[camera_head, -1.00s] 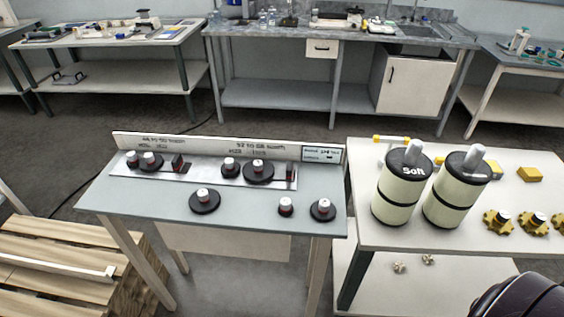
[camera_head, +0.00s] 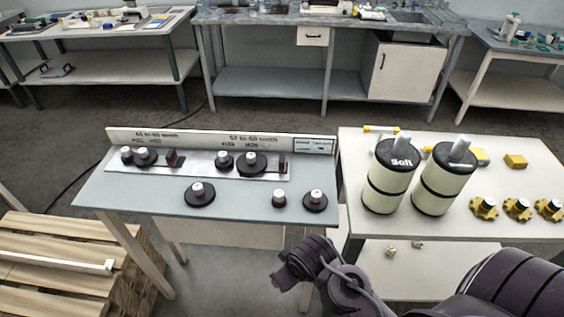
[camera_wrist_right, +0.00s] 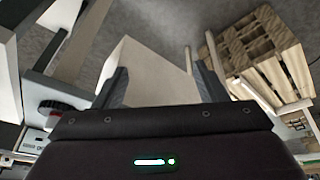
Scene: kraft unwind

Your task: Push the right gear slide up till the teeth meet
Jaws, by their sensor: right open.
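On the teal-grey table (camera_head: 135,195), a metal rail plate (camera_head: 200,169) runs below a printed back board (camera_head: 200,140). Its right station holds a small dark gear (camera_head: 224,162) beside a larger dark gear (camera_head: 252,166), with a dark red block (camera_head: 283,164) to their right. Whether the teeth touch is too small to tell. The left station has two gears (camera_head: 143,158) and a red block (camera_head: 173,159). My right gripper (camera_wrist_right: 160,66) is open and empty in the wrist view. In the head view my right arm is low, in front of the table. My left gripper is out of view.
Three loose gears (camera_head: 199,195) (camera_head: 279,199) (camera_head: 315,201) lie on the table's front part. A cream table (camera_head: 400,222) on the right carries two tall cylinders (camera_head: 386,185) (camera_head: 440,183) and yellow parts (camera_head: 483,208). A wooden pallet (camera_head: 50,265) is at lower left.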

